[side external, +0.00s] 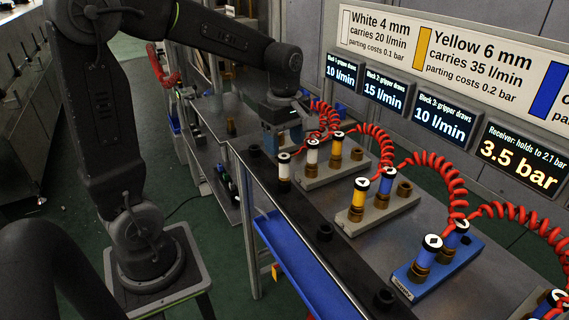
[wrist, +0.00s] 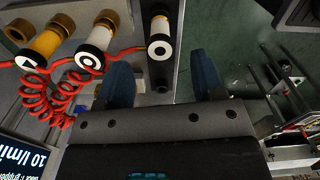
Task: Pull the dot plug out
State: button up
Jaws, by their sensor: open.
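The plug with a dot on its white cap (wrist: 160,47) has a pale body and stands in the dark rail in the wrist view. In the wrist view my gripper (wrist: 161,62) shows two blue fingers spread apart with nothing held. The dot plug lies in line with the gap between them. I cannot tell its exact distance from the fingers.
Other plug blocks (side external: 375,208) line the bench. A blue tray (side external: 300,262) hangs below its front edge.

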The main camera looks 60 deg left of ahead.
aim_at(285, 176)
notch_tip(285, 176, down, 8)
jog(key=shift+r, duration=0.15)
jog(key=shift+c, duration=0.4)
jog(key=c, duration=1)
